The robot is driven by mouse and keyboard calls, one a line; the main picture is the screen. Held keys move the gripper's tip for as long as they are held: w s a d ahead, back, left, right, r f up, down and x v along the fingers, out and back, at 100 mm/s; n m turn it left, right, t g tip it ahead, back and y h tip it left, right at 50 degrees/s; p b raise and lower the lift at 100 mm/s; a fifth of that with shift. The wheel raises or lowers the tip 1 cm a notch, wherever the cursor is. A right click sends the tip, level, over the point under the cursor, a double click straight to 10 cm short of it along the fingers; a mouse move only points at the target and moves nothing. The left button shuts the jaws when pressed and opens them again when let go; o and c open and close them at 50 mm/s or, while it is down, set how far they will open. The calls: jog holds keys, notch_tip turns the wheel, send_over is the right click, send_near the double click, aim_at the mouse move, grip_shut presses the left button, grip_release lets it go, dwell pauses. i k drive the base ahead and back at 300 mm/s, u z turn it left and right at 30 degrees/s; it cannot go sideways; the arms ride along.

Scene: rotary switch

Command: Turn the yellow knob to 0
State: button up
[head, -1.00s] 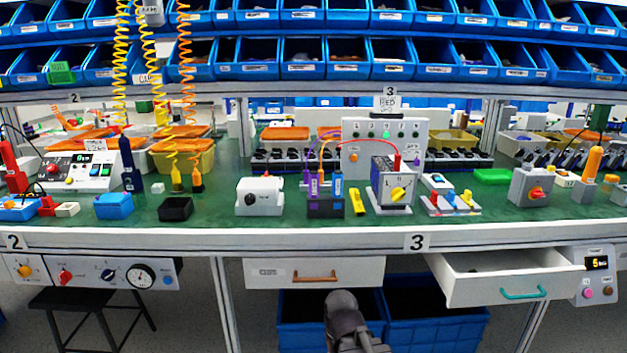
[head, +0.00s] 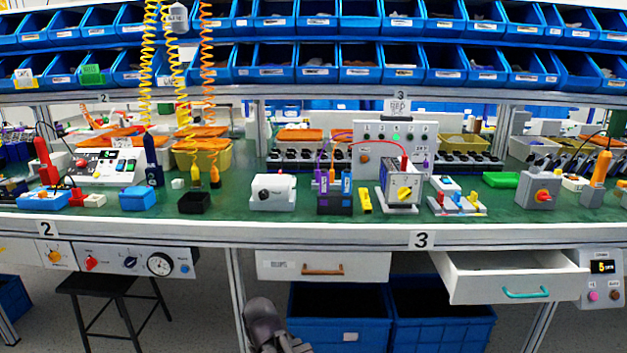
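The yellow knob (head: 404,194) sits on the pale front face of a small boxy switch unit (head: 402,208) on the green bench top, right of centre in the head view. A red plug and wire meet the top of the unit. The marks around the knob are too small to read, so I cannot tell which one it points to. A dark grey part of my arm (head: 264,322) shows at the bottom, below the bench front and left of the unit, well apart from the knob.
A yellow marker-like block (head: 365,201) and a dark block with purple and blue parts (head: 334,203) stand left of the unit. A board with coloured levers (head: 458,204) is to its right. An open drawer (head: 510,275) juts out below the bench. Blue crates (head: 340,315) stand underneath.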

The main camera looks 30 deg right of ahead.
aim_at(405, 193)
jog(key=u, duration=0.7)
jog(key=k, duration=0.95)
jog(key=z, duration=1.3)
jog(key=i, duration=0.8)
jog(key=u, duration=0.15)
